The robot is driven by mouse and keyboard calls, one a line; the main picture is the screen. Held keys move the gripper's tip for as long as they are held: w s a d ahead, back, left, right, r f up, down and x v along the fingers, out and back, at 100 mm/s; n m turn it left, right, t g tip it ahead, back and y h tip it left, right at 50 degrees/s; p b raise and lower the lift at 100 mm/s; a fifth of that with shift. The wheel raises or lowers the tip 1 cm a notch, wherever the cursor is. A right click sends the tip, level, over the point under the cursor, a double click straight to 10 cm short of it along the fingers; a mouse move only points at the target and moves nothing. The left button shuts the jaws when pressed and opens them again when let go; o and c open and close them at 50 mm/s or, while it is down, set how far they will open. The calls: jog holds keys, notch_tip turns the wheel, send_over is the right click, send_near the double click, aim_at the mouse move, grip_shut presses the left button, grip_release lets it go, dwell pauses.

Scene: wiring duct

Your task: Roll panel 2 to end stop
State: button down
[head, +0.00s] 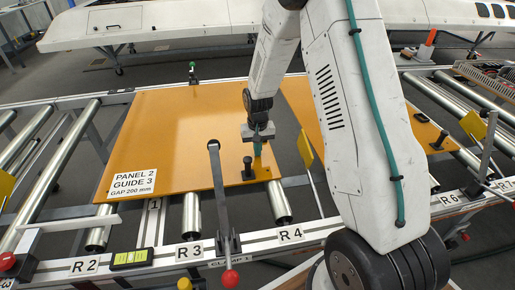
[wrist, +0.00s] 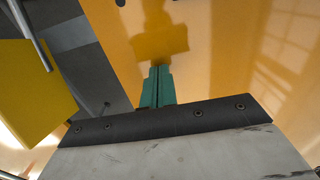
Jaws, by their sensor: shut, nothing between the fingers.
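Panel 2 (head: 180,130) is a flat orange sheet lying on the roller conveyor, with a white label reading "PANEL 2 GUIDE 3 GAP 200 mm" (head: 134,185) at its front left corner. A dark upright knob (head: 248,166) stands on it near its front right edge. My gripper (head: 257,150) is above the panel's right part, close to the knob. In the wrist view its green fingers (wrist: 157,86) are together with nothing between them, over the orange surface. I cannot tell whether the fingertips touch the panel. I cannot pick out the end stop with certainty.
A second orange panel (head: 310,105) lies to the right, partly behind my arm. A yellow flag (head: 305,150) stands between the panels and shows large in the wrist view (wrist: 32,92). A dark clamp lever with a red knob (head: 230,278) rises at the front rail. Bare rollers (head: 60,150) lie left.

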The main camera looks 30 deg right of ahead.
jog(key=shift+f, duration=0.2)
dwell(0.3)
jog(key=shift+w+a, duration=0.1)
jog(key=shift+a, duration=0.2)
jog(key=shift+r, duration=3.55)
